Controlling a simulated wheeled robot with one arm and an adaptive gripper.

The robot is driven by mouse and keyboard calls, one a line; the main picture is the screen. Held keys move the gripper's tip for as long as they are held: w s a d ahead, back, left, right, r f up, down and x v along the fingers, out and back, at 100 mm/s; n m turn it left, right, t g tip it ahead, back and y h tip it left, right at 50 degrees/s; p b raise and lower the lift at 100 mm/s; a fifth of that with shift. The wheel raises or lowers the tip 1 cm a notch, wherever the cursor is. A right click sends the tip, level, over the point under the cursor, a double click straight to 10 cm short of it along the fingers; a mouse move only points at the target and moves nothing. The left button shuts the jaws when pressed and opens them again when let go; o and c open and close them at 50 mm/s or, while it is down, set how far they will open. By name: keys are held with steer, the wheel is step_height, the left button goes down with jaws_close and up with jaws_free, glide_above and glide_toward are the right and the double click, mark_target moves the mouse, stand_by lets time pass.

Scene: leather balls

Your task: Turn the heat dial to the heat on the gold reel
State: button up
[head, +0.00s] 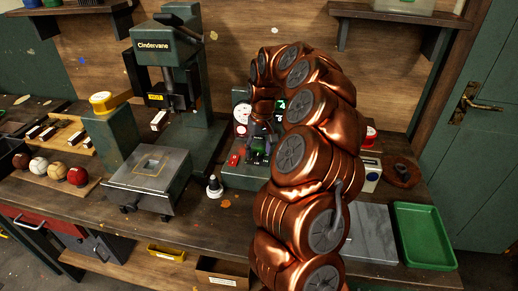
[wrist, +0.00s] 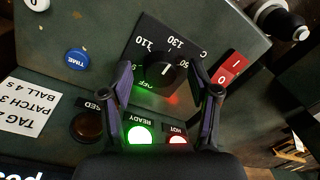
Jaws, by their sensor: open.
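In the wrist view the heat dial is a black knob (wrist: 155,75) on a dark plate marked 110, 130, 150, C and OFF. A short pale mark shows on the knob, roughly towards the 110–130 side; its exact setting is hard to tell. My gripper (wrist: 160,82) is open, its two fingers on either side of the knob; I cannot tell whether they touch it. My copper arm hides much of the control box (head: 243,180).
The wrist view shows a red rocker switch (wrist: 232,67) right of the dial, a blue TIME button (wrist: 77,61), a lit green READY lamp (wrist: 140,135) and a lit HOT lamp (wrist: 179,143). In the head view, a green tray (head: 424,236) and several balls lie on the bench.

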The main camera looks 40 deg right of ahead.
steer(key=c, duration=1.2)
steer(key=shift+o, duration=0.2)
steer(key=shift+n, duration=0.3)
steer(key=shift+d+n+b, duration=0.1)
steer(key=shift+n+b, duration=0.7)
steer(key=shift+n, duration=0.1)
steer(key=n+b, duration=0.1)
steer(key=n, duration=0.1)
steer(key=shift+n, duration=0.4)
steer(key=n, duration=0.6)
steer(key=shift+w+n+g+b, duration=0.1)
steer(key=shift+n+g+b, duration=0.2)
steer(key=shift+g+b, duration=0.1)
